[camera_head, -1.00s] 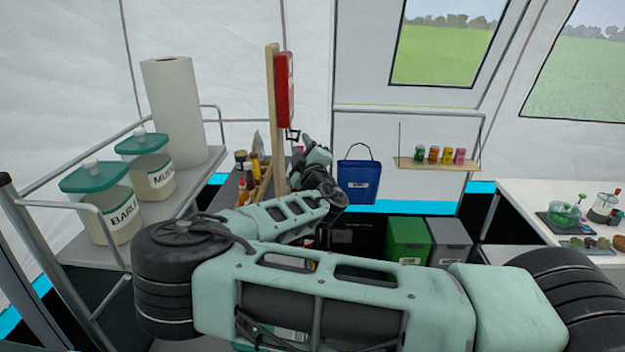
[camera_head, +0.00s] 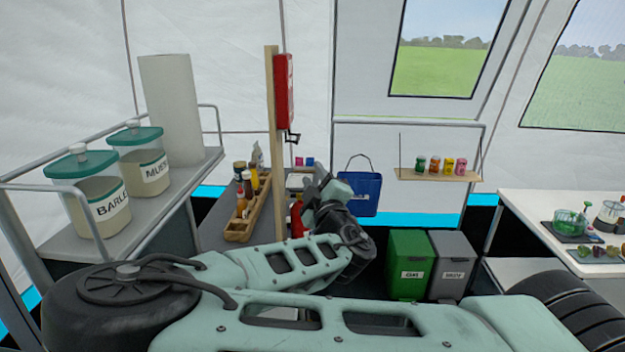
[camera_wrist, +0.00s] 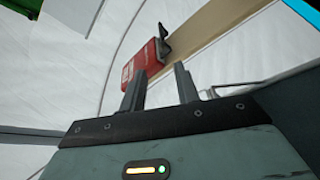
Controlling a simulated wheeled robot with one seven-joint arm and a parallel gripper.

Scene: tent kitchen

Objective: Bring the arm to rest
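My arm stretches across the lower part of the head view, with its elbow at the lower left and its forearm folded back to the right. My gripper (camera_wrist: 160,90) shows in the wrist view with its two fingers apart and nothing between them. Beyond the fingers is a red box (camera_wrist: 143,62) on a wooden post (camera_wrist: 205,25). In the head view the fingertips are hard to make out; the wrist end is in front of the post's right side, left of the blue bag.
A shelf rack (camera_head: 170,195) at left holds lidded jars (camera_head: 98,200) and a paper roll (camera_head: 170,110). A wooden bottle tray (camera_head: 240,228) lies behind my arm.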

